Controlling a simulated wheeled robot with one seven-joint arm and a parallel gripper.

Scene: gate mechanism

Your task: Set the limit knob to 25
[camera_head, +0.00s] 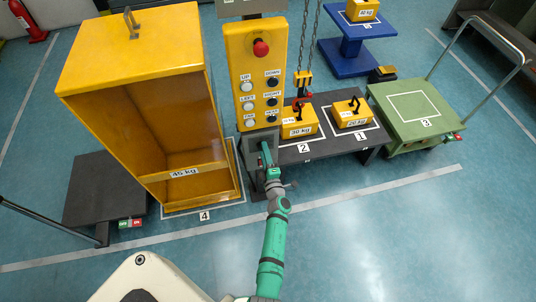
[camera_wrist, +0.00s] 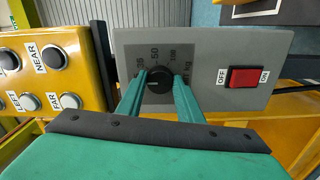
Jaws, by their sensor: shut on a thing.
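The limit knob (camera_wrist: 160,82) is a round black dial on a grey panel (camera_wrist: 215,48) in the wrist view. A scale surrounds it, with 50 above, 100 at the upper right and a partly covered number at the upper left. A small light mark shows on the knob face, but I cannot tell exactly where it points. My gripper (camera_wrist: 161,88) is shut on the knob, with one green finger on each side. The fingers hide the lower scale. In the head view, my gripper (camera_head: 267,158) is at the grey box under the yellow button panel, and the knob is hidden.
A red OFF/ON switch (camera_wrist: 246,77) sits right of the knob. A yellow button panel (camera_head: 255,70) with a red stop button rises above. A yellow 45 kg cabinet (camera_head: 185,172) stands to the left, and a dark table (camera_head: 310,150) with yellow weights to the right.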

